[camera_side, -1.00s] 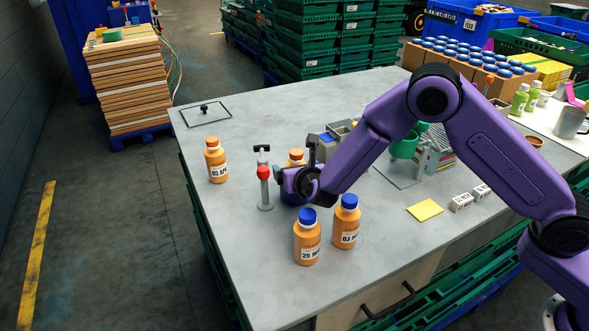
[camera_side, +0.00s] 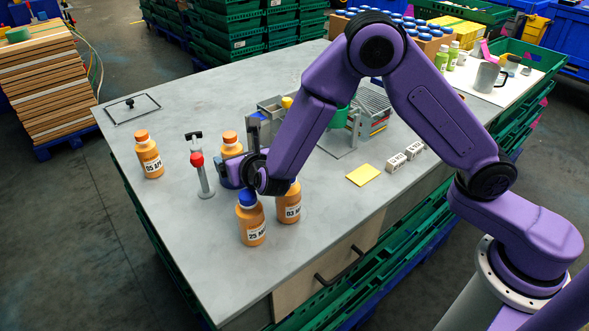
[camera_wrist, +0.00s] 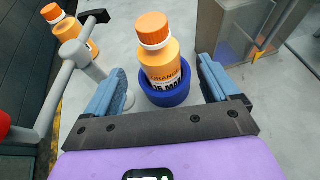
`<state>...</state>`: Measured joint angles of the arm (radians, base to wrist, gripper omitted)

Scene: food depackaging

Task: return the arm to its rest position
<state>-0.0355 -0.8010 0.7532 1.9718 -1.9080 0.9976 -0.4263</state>
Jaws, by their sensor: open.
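My gripper (camera_side: 232,150) is low over the table, beside an orange-capped bottle (camera_side: 230,140) standing in a blue round holder. In the wrist view my gripper (camera_wrist: 163,75) has its two blue-padded fingers wide apart and empty. The orange-capped bottle (camera_wrist: 158,55) stands upright in the blue holder (camera_wrist: 170,97) ahead of the gap, with clear space to each finger. In the side view my wrist partly hides the bottle and holder, and covers the cap of one front bottle.
Two front bottles, the left one (camera_side: 252,226) blue-capped and the right one (camera_side: 289,208), stand close to my wrist. A red-knobbed post (camera_side: 203,180) stands left of the gripper. Another orange-capped bottle (camera_side: 150,160) is further left. A yellow pad (camera_side: 363,175) lies right. The table's left front is clear.

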